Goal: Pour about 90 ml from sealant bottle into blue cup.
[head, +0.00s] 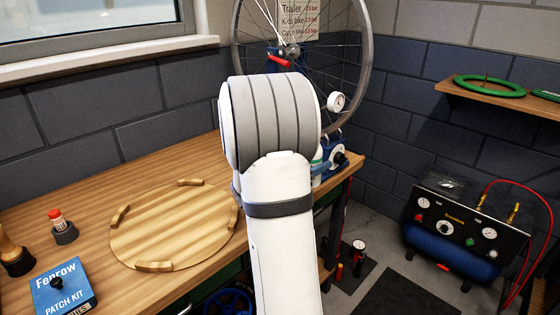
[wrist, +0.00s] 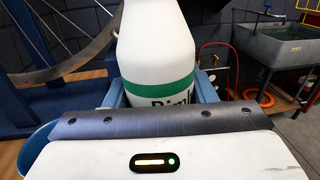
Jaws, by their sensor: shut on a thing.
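The sealant bottle (wrist: 157,50) is white with a green band and dark lettering, and it stands ahead in the wrist view. Its top is cut off by the frame edge. My gripper (wrist: 160,92) is shut on the bottle, with a blue jaw at each side of it. In the head view my arm hides the gripper, and only a white and green sliver of the bottle (head: 317,164) shows at the arm's right edge. A curved blue piece (wrist: 32,148) shows at the lower left of the wrist view; I cannot tell whether it is the blue cup.
A round wooden board (head: 170,225) with raised rim pieces lies on the bench (head: 90,195). A blue patch kit box (head: 62,288) and a small red-capped container (head: 62,225) are at the left. A wheel (head: 240,50) stands behind my arm. A compressor (head: 450,235) stands on the right.

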